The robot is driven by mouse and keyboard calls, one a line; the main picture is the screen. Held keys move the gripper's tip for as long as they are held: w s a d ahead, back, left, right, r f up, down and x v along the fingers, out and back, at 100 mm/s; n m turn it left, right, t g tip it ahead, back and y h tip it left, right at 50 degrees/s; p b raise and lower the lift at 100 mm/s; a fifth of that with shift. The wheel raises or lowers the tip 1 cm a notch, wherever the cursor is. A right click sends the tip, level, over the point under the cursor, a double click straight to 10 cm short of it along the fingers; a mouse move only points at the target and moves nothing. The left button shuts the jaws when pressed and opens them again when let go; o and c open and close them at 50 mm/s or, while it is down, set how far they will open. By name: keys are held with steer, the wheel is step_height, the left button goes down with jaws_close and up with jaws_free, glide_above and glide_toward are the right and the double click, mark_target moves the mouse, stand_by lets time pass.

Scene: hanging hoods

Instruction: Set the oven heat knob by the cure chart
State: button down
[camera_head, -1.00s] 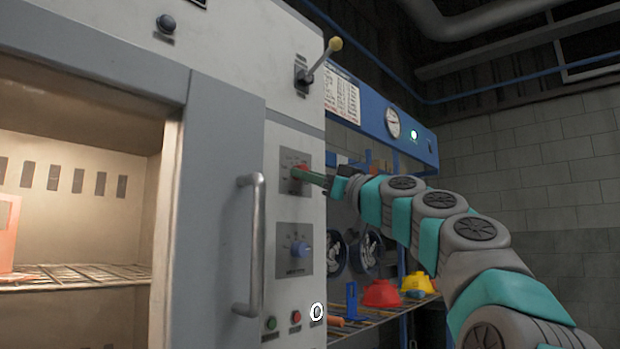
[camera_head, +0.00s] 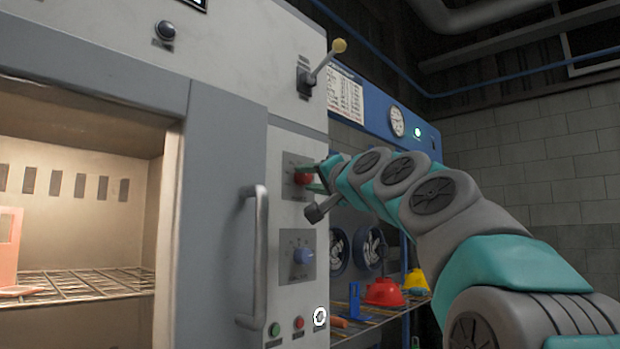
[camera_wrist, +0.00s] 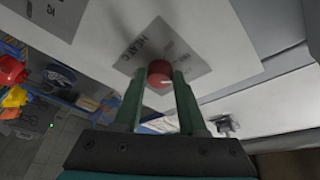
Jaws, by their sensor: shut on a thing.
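The red heat knob (camera_head: 302,178) sits on a grey dial plate (camera_head: 290,190) on the oven's front panel. In the wrist view the red knob (camera_wrist: 160,74) lies between the two green fingers of my gripper (camera_wrist: 158,85), and the plate beside it bears the letters "HEAT" and part of another mark. My gripper (camera_head: 315,177) is shut on the knob. The cure chart (camera_head: 345,97) hangs on the blue frame to the right of the oven; its text is too small to read. The knob's exact setting cannot be told.
A door handle (camera_head: 254,258) stands out to the left, and a lever with a yellow ball (camera_head: 338,46) sticks out above. Green and red buttons (camera_head: 298,323) are low on the panel. Red and yellow hoods (camera_head: 384,291) lie on a rack at right.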

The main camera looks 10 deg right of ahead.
steer(key=m, duration=0.2)
steer(key=m+g+h, duration=0.1)
steer(key=m, duration=0.1)
steer(key=m+g, duration=0.1)
steer(key=m, duration=0.1)
steer(key=shift+r+h, duration=0.25)
steer(key=shift+h, duration=0.05)
steer(key=shift+m, duration=0.4)
steer(key=shift+c, duration=2.4)
jaws_free()
steer(key=shift+s, duration=0.15)
steer(key=b+v, duration=0.1)
steer(key=v, duration=0.6)
steer(key=shift+s, duration=0.25)
steer(key=shift+r, duration=0.1)
